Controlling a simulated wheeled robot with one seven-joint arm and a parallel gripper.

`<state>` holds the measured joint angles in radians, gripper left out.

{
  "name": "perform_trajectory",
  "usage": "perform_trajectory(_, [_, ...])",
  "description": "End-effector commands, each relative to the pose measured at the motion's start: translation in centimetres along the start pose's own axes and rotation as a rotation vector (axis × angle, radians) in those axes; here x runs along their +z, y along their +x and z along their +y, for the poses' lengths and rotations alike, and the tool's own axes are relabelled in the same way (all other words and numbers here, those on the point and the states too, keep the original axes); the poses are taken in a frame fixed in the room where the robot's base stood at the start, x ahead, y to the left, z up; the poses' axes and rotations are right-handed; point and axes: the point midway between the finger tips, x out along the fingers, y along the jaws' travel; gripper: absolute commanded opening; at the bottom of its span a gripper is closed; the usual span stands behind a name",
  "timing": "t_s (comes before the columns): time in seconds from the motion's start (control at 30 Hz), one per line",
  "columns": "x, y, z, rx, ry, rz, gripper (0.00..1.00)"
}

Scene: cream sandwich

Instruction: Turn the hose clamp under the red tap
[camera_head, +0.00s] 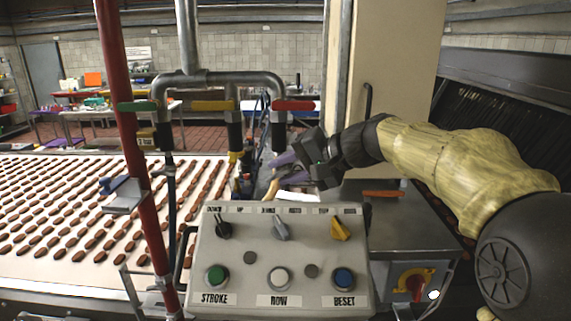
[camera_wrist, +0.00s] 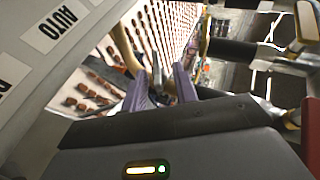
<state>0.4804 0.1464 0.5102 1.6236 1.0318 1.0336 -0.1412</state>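The red tap (camera_head: 293,105) is a red handle on the right branch of the grey overhead pipe. A dark hose fitting (camera_head: 278,136) hangs straight below it; I cannot make out the hose clamp as a separate part. My gripper (camera_head: 276,172) is just below and to the right of this fitting, pointing left. Its two purple fingers are apart, and I see nothing clearly held between them. In the wrist view the fingers (camera_wrist: 161,78) stand apart, with a blurred dark shape beyond them. A red part shows at that view's right edge (camera_wrist: 313,128), perhaps the tap.
A control box (camera_head: 275,255) with knobs and buttons stands in front, below my gripper. A conveyor (camera_head: 50,275) with rows of brown pieces fills the left.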

Motion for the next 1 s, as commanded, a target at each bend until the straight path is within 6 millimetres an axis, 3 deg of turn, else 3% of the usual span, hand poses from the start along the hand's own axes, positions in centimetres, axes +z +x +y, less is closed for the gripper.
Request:
perform_trajectory(0.37, [-0.33,0.60,0.32,0.002,0.005,0.010,0.29])
perform_trajectory(0.53, [-0.33,0.58,0.32,0.002,0.005,0.010,0.00])
perform_trajectory(1.0, [-0.19,1.00,0.88,-0.065,0.032,0.010,0.00])
